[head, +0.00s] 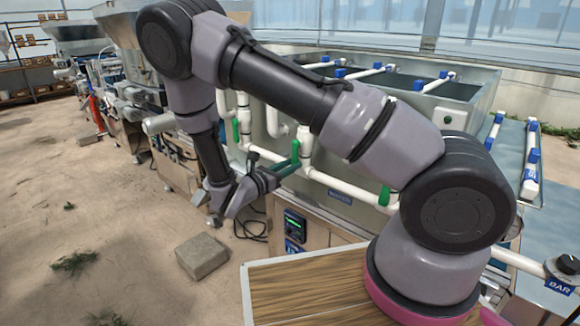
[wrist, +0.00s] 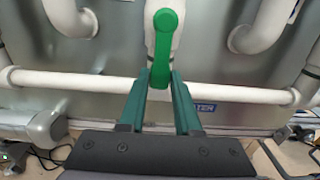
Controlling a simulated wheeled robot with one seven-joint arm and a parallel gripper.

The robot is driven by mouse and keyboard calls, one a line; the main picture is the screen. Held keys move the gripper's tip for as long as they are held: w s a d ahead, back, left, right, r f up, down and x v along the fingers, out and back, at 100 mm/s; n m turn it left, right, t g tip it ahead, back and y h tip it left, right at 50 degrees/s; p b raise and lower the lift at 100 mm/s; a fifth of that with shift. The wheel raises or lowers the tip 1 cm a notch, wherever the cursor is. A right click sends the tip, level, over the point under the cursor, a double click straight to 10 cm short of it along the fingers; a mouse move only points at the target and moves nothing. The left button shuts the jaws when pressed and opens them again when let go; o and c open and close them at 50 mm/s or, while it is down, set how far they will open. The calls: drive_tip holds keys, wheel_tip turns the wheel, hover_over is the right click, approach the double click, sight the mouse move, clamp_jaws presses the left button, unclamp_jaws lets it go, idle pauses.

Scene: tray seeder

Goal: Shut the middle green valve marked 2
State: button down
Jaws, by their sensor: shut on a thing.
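The middle green valve handle (head: 295,149) sits on a white pipe at the front of the metal tank. In the wrist view the same handle (wrist: 163,45) hangs down over the horizontal pipe, its lower end between my finger tips. My gripper (head: 290,165) reaches it from the front left. In the wrist view my gripper's (wrist: 161,78) two dark green fingers stand on either side of the handle, shut on it. I cannot read a number 2 on the valve.
Another green valve (head: 236,131) is on the left and one (head: 384,196) on the right, partly beside my arm. A white pipe (head: 340,186) runs along the tank front. A concrete block (head: 202,256) lies on the sandy floor. A wooden-topped table (head: 310,290) is in front.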

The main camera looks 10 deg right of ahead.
drive_tip(key=shift+w+a, duration=0.1)
drive_tip(key=w+a+r+m, duration=0.1)
drive_tip(key=w+r+m, duration=0.1)
drive_tip(key=m, duration=0.7)
drive_tip(key=w+a+r+m, duration=0.2)
drive_tip(key=r+m, duration=0.2)
drive_tip(key=m, duration=0.5)
drive_tip(key=shift+w+a, duration=0.25)
drive_tip(key=shift+w, duration=0.1)
drive_tip(key=shift+r, duration=0.1)
idle(0.3)
drive_tip(key=c, duration=0.6)
unclamp_jaws()
drive_tip(key=v, duration=1)
drive_tip(key=shift+s+a, duration=0.2)
drive_tip(key=shift+a, duration=0.1)
